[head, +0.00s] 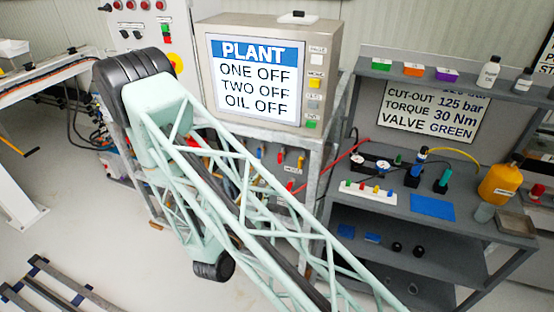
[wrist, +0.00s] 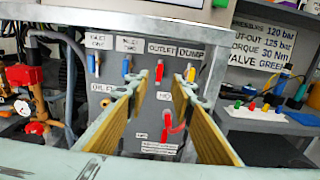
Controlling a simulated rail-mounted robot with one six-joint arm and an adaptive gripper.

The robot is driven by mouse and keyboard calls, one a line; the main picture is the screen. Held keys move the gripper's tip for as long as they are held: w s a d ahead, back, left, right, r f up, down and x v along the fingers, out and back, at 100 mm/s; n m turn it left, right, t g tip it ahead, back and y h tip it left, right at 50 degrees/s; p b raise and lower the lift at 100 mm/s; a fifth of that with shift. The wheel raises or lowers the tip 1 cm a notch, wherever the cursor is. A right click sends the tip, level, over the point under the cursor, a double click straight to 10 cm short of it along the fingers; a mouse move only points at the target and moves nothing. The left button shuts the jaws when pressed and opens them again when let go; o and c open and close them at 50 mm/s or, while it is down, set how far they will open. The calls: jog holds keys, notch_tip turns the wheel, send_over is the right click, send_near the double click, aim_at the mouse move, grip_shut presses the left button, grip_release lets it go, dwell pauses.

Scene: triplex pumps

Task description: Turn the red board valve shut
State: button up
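In the wrist view, a grey valve board (wrist: 146,100) faces me under a steel cabinet. A red lever handle (wrist: 159,72) points up and down below the OUTLET label. Another red part (wrist: 173,128) sits lower on the board, near small labels. My gripper (wrist: 158,90) is open, with its two fingers apart. In the picture, the red outlet handle shows between and just above the fingertips; I see no contact, and the depth gap is hard to tell. In the head view, the board (head: 270,162) is partly behind my arm, and I cannot make out my gripper.
Blue (wrist: 91,63) and yellow (wrist: 191,74) handles flank the red one. Red and orange pump parts (wrist: 25,78) stand at left. A grey shelf (head: 460,155) with bottles and fittings stands at right. The cabinet screen (head: 255,78) reads ONE OFF, TWO OFF, OIL OFF.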

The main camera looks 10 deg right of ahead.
aim_at(279, 156)
jog(key=shift+w+d, duration=0.1)
jog(key=shift+w, duration=0.05)
jog(key=shift+x, duration=6.75)
jog(key=shift+c, duration=0.7)
grip_shut()
